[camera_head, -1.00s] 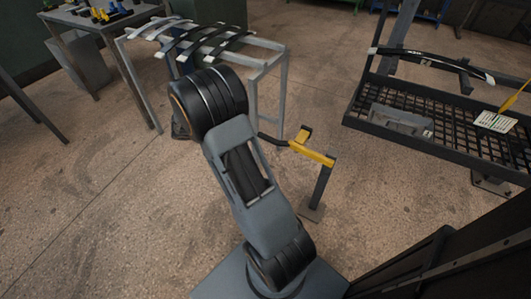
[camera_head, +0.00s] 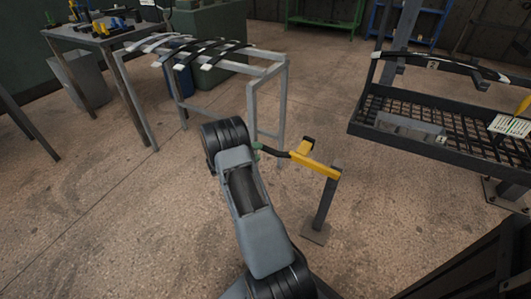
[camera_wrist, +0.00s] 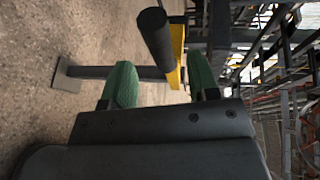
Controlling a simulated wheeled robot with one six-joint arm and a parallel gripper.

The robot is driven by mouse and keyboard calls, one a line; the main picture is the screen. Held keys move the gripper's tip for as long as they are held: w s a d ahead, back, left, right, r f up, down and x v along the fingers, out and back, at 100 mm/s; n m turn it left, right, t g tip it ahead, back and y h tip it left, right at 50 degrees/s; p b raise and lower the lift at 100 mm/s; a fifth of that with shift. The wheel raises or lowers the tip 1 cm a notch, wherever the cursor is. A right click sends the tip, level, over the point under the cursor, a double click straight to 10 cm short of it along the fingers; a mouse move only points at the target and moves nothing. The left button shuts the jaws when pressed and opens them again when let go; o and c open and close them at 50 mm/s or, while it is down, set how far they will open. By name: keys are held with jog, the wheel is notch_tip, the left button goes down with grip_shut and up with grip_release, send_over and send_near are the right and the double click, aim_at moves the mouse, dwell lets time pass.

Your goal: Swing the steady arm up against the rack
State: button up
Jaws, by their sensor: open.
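The steady arm (camera_head: 313,163) is a yellow bar on a dark floor post (camera_head: 323,205), swung out to the left and roughly level. A black handle (camera_head: 274,153) sticks out from its left end. My gripper (camera_head: 257,151) is mostly hidden behind my arm; a green finger shows at the handle's end. In the wrist view my gripper (camera_wrist: 161,62) is open, with the black handle (camera_wrist: 155,38) lying between the two green fingers, apart from both. The dark mesh rack (camera_head: 365,128) stands right of the post, with a gap between it and the yellow bar.
A grey metal stand (camera_head: 286,85) with several black leaf springs (camera_head: 200,50) is behind my arm. A tool table (camera_head: 75,32) is at the far left. A curved spring (camera_head: 440,62) lies over the mesh rack. The floor around the post is clear.

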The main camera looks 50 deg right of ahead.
aim_at(263, 150)
jog(key=shift+b+x, duration=0.6)
jog(key=shift+x, duration=1.95)
jog(key=shift+c, duration=0.4)
grip_shut()
